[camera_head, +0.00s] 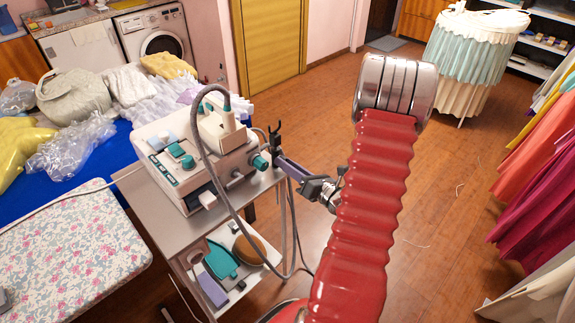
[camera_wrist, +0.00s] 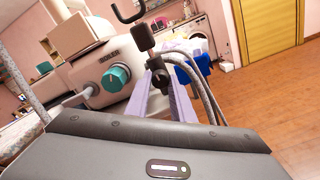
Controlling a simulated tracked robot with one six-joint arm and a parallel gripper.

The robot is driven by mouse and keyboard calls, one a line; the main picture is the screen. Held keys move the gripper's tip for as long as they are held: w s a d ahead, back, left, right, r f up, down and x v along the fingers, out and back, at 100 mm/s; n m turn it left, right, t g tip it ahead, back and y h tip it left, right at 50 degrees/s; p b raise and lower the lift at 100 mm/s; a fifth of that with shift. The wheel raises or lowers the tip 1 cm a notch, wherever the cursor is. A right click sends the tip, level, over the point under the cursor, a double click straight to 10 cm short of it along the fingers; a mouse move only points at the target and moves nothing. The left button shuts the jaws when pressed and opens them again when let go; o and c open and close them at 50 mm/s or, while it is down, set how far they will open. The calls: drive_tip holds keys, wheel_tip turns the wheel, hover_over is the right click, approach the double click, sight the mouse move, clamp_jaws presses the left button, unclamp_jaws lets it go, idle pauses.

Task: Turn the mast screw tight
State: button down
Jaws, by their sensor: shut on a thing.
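My gripper (camera_head: 284,161) reaches in from the right in the head view, its lavender fingers at the rear right corner of the steam unit. In the wrist view, the two fingers (camera_wrist: 161,84) close on the black mast screw (camera_wrist: 159,72), which sits between their tips. Above it are a black block and a hook-shaped holder (camera_wrist: 143,37); the holder (camera_head: 273,136) also shows upright in the head view. The screw is mostly hidden by the fingers in the head view. How tight it is cannot be told.
The white boiler unit (camera_head: 188,160) with a teal knob (camera_wrist: 116,77) stands close to the left of my fingers, on a grey cart (camera_head: 155,210). A grey hose (camera_head: 208,167) loops near them. Wooden floor (camera_head: 460,200) is open to the right.

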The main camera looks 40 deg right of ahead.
drive_tip(key=m, duration=0.3)
drive_tip(key=shift+m, duration=0.4)
drive_tip(key=shift+d+m, duration=0.1)
drive_tip(key=shift+m, duration=1.8)
drive_tip(key=c, duration=1.5)
unclamp_jaws()
drive_tip(key=shift+c, duration=0.2)
drive_tip(key=s, duration=1.4)
drive_tip(key=shift+d, duration=0.15)
